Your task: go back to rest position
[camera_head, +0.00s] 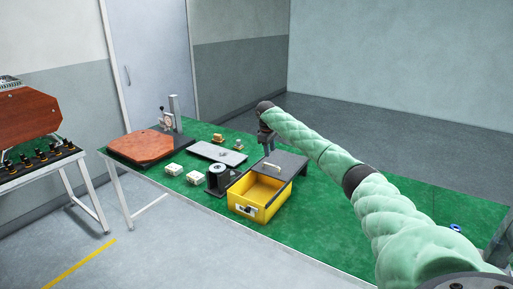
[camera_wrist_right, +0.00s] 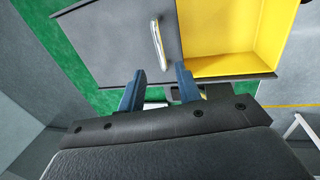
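My right gripper (camera_head: 267,145) is at the end of the green-padded arm, above the table by the back of the yellow box (camera_head: 246,207). In the right wrist view its two blue fingers (camera_wrist_right: 160,70) stand apart with nothing between them. The dark lid (camera_wrist_right: 105,40) with a pale handle (camera_wrist_right: 157,43) lies ahead of the fingertips, with a visible gap to the handle. In the head view the lid (camera_head: 285,162) covers the back part of the box, and the front part is open and looks empty. My left gripper is not in view.
The green table (camera_head: 330,225) also holds a brown board (camera_head: 142,147), a grey plate (camera_head: 218,153), pale blocks (camera_head: 172,169) and a dark cylindrical part (camera_head: 217,177). A second table with a brown-panelled machine (camera_head: 28,115) stands left. The table's right part looks mostly clear beneath my arm.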

